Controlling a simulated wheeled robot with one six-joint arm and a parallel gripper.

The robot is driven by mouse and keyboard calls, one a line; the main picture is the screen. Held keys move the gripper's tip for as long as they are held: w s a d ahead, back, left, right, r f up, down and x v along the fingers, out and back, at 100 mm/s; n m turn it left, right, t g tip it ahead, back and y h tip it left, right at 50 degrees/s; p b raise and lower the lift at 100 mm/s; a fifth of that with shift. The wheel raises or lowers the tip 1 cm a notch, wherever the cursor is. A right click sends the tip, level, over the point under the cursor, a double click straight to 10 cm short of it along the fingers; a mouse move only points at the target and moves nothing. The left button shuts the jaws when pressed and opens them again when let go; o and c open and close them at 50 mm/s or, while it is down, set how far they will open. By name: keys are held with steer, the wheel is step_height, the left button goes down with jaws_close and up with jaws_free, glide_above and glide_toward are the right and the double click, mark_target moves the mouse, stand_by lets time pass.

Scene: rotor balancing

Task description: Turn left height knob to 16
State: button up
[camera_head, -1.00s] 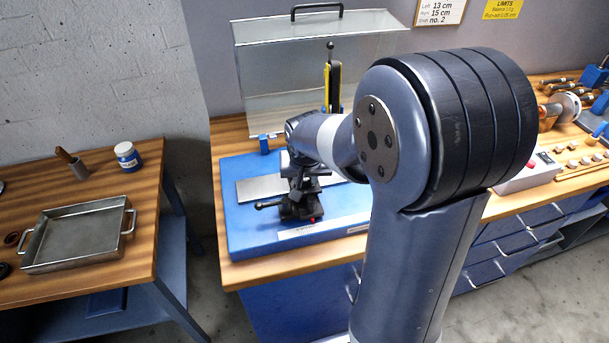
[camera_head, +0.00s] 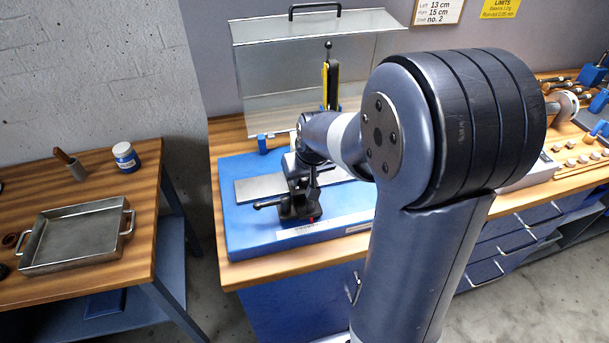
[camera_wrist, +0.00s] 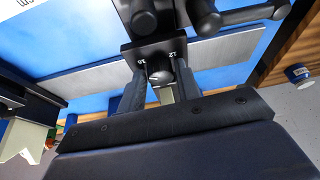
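A small dark round knob (camera_wrist: 161,76) with a pale pointer mark sits below a black dial plate (camera_wrist: 150,53) in the wrist view. My arm hides part of the stand, and the knob cannot be made out there.
Black lever handles (camera_wrist: 240,15) stick out close to my gripper. A raised clear cover (camera_head: 285,80) stands behind the base. A left table holds a metal tray (camera_head: 75,236) and a blue-white jar (camera_head: 126,157). A sign (camera_head: 437,10) reads left 13 cm, right 15 cm.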

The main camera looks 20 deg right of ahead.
steer(key=o, duration=0.3)
steer(key=shift+o, duration=0.2)
steer(key=v, duration=1)
steer(key=shift+r+b, duration=0.3)
steer(key=shift+r, duration=0.1)
steer(key=shift+s, duration=0.1)
steer(key=x, duration=1.1)
steer(key=shift+s+p, duration=0.15)
steer(key=shift+p, duration=0.2)
steer(key=shift+m, duration=0.4)
